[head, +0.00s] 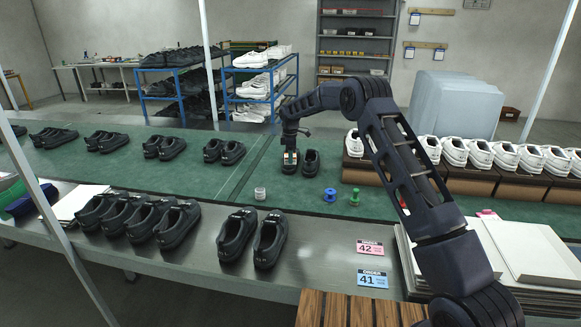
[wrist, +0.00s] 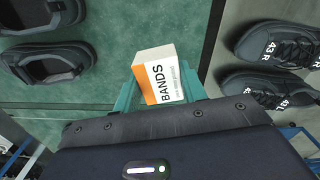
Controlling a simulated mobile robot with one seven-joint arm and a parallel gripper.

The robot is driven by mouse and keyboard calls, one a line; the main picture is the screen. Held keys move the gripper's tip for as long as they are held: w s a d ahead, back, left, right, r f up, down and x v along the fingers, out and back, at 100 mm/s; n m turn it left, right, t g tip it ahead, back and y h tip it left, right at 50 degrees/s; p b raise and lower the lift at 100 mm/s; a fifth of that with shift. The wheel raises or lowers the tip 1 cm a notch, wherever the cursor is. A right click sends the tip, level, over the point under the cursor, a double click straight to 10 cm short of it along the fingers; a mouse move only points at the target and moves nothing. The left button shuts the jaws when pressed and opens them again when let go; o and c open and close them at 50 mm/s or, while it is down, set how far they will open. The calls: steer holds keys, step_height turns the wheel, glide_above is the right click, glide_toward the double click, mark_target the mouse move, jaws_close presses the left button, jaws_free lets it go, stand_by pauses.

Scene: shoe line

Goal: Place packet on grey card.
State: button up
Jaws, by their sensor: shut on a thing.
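The packet (wrist: 160,82) is a small white and orange box marked BANDS. My gripper (wrist: 157,92) is shut on it, with a teal finger on each side. I cannot make out a grey card in either view; the order cards I see are pink (head: 370,247) and blue (head: 373,279).
Black shoes (head: 237,235) stand along the metal table's front. A small pot (head: 260,193), a blue spool (head: 330,195) and a green spool (head: 354,197) stand on the green mat (head: 200,190). White shoes (head: 480,153) line boxes at right.

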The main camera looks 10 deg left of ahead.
steer(key=shift+r, duration=0.7)
steer(key=shift+d, duration=0.1)
steer(key=w+d+m, duration=0.3)
steer(key=d+m, duration=0.1)
steer(key=d, duration=1)
steer(key=w+d+m, duration=0.3)
steer(key=d, duration=1.1)
steer(key=w+d+m, duration=0.3)
steer(key=d+m, duration=0.1)
steer(key=d, duration=0.9)
steer(key=s+d+m, duration=0.3)
steer(key=s+d, duration=0.1)
steer(key=d, duration=0.8)
steer(key=s+d+m, duration=0.3)
steer(key=d, duration=0.8)
steer(key=s+d+m, duration=0.4)
steer(key=d, duration=0.8)
step_height(320, 180, down, 19)
steer(key=shift+a+r, duration=0.1)
steer(key=shift+r, duration=0.05)
